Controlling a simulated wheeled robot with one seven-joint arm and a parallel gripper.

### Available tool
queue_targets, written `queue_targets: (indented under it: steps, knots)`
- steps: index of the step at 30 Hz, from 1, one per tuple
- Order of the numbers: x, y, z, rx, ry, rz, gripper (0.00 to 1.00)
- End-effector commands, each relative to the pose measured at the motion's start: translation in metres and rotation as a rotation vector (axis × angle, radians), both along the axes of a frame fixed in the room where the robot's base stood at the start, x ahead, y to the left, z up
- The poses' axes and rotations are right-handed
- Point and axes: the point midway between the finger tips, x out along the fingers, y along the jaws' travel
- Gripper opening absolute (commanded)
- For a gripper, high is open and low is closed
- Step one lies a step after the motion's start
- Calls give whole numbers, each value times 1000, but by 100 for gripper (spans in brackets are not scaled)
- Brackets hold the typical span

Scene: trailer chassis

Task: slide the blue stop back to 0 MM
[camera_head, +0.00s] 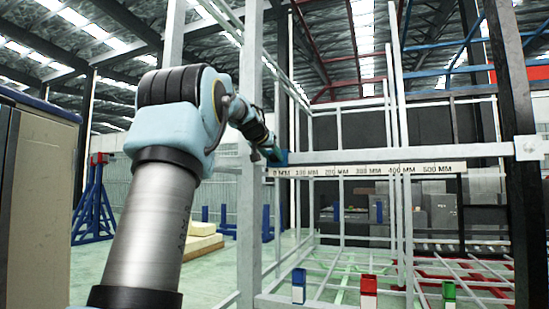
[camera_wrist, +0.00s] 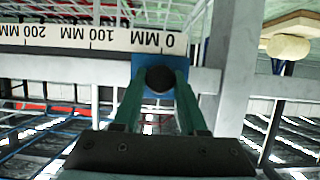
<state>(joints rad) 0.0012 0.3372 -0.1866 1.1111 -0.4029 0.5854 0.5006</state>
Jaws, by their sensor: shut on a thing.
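The blue stop (camera_head: 281,158) sits on the grey horizontal rail (camera_head: 400,154), at the rail's left end beside the upright post. The white scale strip (camera_head: 345,171) runs below the rail in the head view, marked from 0 MM at left to 500 MM. The stop (camera_wrist: 139,64) lines up with the 0 MM label in the wrist view, where the picture is upside down. My gripper (camera_head: 272,153) reaches the stop from the left. In the wrist view its two green fingers (camera_wrist: 160,84) are shut on the stop's round black knob (camera_wrist: 160,79). The stop's back is hidden.
A thick grey upright post (camera_head: 250,120) stands just left of the stop. A dark post (camera_head: 512,130) stands at the right end of the rail. Small blue, red and green blocks (camera_head: 368,285) stand on the low frame in front. The rail to the right is clear.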

Motion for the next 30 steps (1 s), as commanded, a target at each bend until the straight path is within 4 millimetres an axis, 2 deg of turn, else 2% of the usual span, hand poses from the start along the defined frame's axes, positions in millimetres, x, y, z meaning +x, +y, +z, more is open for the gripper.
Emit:
queue_targets:
  steps: [1, 7, 17, 20, 30]
  knots:
    - [2, 6, 0, 3, -4, 11, 43]
    - [2, 5, 0, 3, -3, 10, 65]
    - [-2, 5, 1, 2, -3, 6, 66]
    - [-11, 9, 4, 1, -4, 7, 66]
    - [-65, 35, 28, 3, -6, 9, 66]
